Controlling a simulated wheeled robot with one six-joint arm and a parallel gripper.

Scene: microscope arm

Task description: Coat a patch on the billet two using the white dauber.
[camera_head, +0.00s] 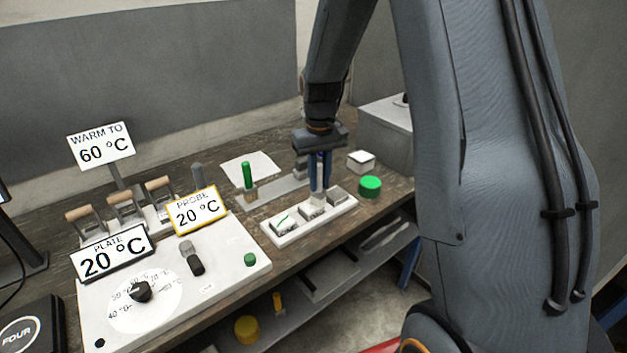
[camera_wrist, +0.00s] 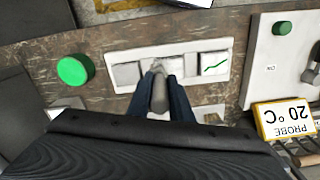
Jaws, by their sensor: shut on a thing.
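My gripper (camera_head: 320,160) is shut on the white dauber (camera_head: 318,197), upright over the white tray (camera_head: 290,238). The dauber looks pale grey between the fingers in the wrist view (camera_wrist: 158,95). Its lower end is at the middle billet (camera_head: 308,213); I cannot tell whether it touches. Three pale billets sit in a row on the tray. The left billet (camera_head: 283,222) in the head view bears a green stroke, also visible in the wrist view (camera_wrist: 214,66). The right billet (camera_head: 337,195) shows no green. I see no number labels on the billets.
A green dauber (camera_head: 247,174) stands in a grey rack (camera_head: 275,190) behind the tray. A green round lid or pot (camera_head: 370,187) and white block (camera_head: 361,161) are right of it. The control panel (camera_head: 225,275) with PROBE sign (camera_head: 198,211) stands left.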

